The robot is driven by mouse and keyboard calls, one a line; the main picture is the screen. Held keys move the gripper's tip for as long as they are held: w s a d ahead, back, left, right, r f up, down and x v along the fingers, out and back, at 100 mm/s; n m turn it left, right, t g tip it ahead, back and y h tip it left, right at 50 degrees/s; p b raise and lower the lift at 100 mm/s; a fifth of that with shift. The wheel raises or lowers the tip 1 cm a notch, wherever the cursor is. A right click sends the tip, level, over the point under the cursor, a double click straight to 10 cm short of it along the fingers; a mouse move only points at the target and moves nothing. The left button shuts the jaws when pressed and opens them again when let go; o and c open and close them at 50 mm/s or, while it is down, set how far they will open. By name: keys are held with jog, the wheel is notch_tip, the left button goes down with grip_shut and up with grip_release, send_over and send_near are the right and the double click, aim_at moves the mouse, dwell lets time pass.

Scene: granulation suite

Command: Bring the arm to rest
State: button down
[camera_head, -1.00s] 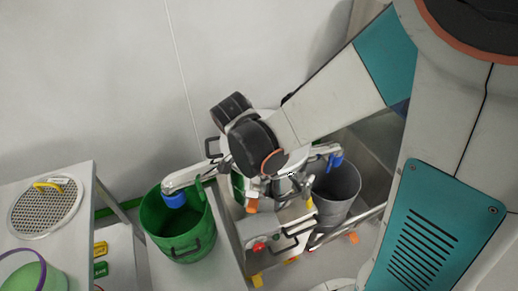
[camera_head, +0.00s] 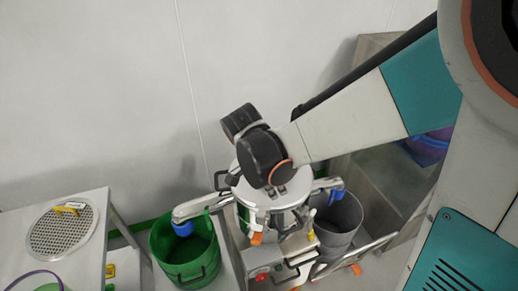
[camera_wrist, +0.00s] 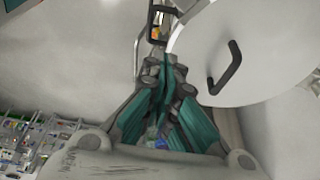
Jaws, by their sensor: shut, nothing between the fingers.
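My arm reaches in from the upper right of the head view, its dark wrist joint above a metal machine (camera_head: 296,219) with two side arms. My gripper (camera_wrist: 164,62) shows in the wrist view with its teal-lined fingers together at the tips and nothing held. In the head view my gripper is mostly hidden by the wrist joint. A round pale lid (camera_wrist: 270,50) with a black handle is to the right of the fingers in the wrist view; I cannot tell whether they touch.
A green bucket (camera_head: 168,250) stands left of the machine and a grey bucket (camera_head: 338,220) right of it. A round mesh sieve (camera_head: 60,238) lies on a table (camera_head: 105,205) at the left. A blank wall (camera_head: 90,90) is behind. A purple-blue round thing (camera_head: 430,148) is partly hidden by my arm.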

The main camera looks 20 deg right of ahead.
jog(key=s+d+r+n+t+y+b, duration=0.1)
jog(key=s+r+n+t+y+b, duration=0.1)
jog(key=n, duration=0.6)
jog(key=s+d+r+n+t+y+b, duration=0.1)
jog(key=s+r+n+t+b, duration=0.3)
jog(key=n, duration=0.5)
jog(key=shift+s+d+n+t+y+b, duration=0.3)
jog(key=shift+s+d+t+y+b, duration=0.15)
jog(key=shift+s, duration=0.9)
jog(key=shift+f, duration=0.1)
